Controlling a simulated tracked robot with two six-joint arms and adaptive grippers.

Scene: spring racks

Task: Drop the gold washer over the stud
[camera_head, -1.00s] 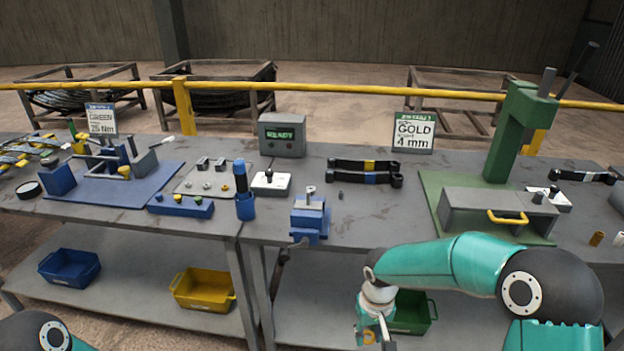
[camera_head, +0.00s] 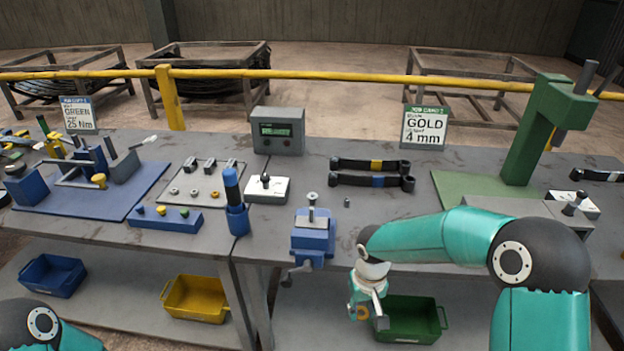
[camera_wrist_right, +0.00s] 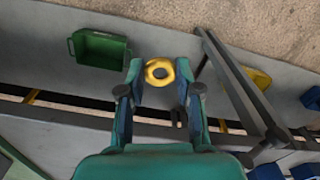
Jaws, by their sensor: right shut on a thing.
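The gold washer (camera_head: 361,313) is a thick ring held in my right gripper (camera_head: 367,310), low in front of the bench edge. In the right wrist view the washer (camera_wrist_right: 159,72) sits between the two fingertips of my right gripper (camera_wrist_right: 160,78), its hole visible. A grey stud (camera_head: 311,207) stands upright in the blue vise (camera_head: 314,238) at the bench's front edge. The washer is below and to the right of the stud, well apart from it. My left gripper is out of view; only part of the left arm shows at bottom left.
The grey bench (camera_head: 345,225) has free room around the vise. A green bin (camera_head: 408,322) and a yellow bin (camera_head: 196,298) are on the lower shelf. A blue holder (camera_head: 238,219) stands left of the vise. A sign (camera_head: 424,127) reads GOLD 4 mm.

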